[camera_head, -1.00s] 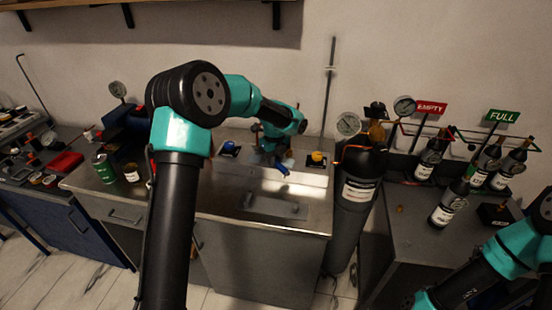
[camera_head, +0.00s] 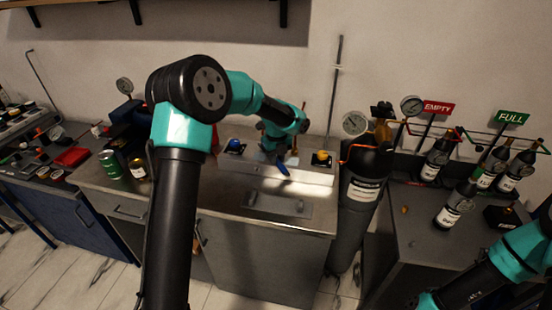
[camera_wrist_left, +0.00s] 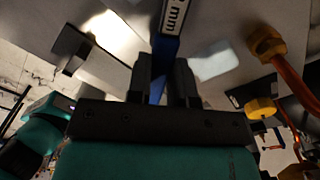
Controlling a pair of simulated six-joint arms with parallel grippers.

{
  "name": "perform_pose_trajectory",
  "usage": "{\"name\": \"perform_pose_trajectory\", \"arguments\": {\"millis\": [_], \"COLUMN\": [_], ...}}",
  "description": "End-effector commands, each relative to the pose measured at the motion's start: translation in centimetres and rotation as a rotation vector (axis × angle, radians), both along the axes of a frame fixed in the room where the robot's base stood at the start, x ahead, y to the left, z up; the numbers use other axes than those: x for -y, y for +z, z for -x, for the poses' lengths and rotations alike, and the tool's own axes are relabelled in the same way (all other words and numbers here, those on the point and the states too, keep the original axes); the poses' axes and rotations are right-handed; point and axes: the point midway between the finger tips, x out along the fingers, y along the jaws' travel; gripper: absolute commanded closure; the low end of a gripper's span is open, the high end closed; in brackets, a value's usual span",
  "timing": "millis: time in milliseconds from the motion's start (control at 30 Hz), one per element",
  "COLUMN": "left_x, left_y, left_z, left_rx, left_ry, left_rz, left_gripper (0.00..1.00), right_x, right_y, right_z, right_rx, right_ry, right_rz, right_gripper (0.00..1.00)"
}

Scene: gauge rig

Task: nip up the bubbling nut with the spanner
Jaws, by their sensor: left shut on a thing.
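My left gripper (camera_head: 277,156) is shut on a blue spanner (camera_head: 283,169) above the back of the steel bench. In the left wrist view, the spanner (camera_wrist_left: 168,48) passes between the fingers (camera_wrist_left: 165,75), and a white label ending in "mm" shows on it. The spanner's jaw end is not clear in either view. A brass fitting (camera_wrist_left: 267,45) with an orange hose is apart from the gripper, at upper right of the wrist view. I cannot tell which nut is bubbling; no bubbles show. My right arm is at the lower right of the head view, its gripper out of frame.
The steel bench (camera_head: 222,201) carries a blue knob (camera_head: 234,146) and a yellow knob (camera_head: 321,157). A dark cylinder (camera_head: 366,190) with gauges stands at its right. Bottles (camera_head: 447,213) stand on the right table. A green can (camera_head: 111,165) stands at left.

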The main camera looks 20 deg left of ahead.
Motion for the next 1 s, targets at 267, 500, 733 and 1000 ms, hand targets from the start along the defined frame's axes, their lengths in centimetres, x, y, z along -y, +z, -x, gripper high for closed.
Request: {"name": "perform_pose_trajectory", "arguments": {"millis": [267, 500, 733, 1000], "left_x": [0.3, 0.5, 0.7, 0.9], "left_y": [0.0, 0.0, 0.0, 0.0], "left_z": [-0.4, -0.7, -1.0, -1.2], "left_rx": [0.001, 0.001, 0.001, 0.001], "left_ry": [0.036, 0.068, 0.098, 0.123], "left_rz": [0.000, 0.000, 0.001, 0.000], "left_gripper": [1.00, 1.00, 1.00, 1.00], "right_x": [0.0, 0.0, 0.0, 0.0], "right_y": [0.0, 0.0, 0.0, 0.0], "right_z": [0.0, 0.0, 0.0, 0.0], "right_rx": [0.000, 0.000, 0.000, 0.000], "right_ry": [0.000, 0.000, 0.000, 0.000], "right_rz": [0.000, 0.000, 0.000, 0.000], "right_gripper": [0.57, 0.57, 0.57, 0.57]}}
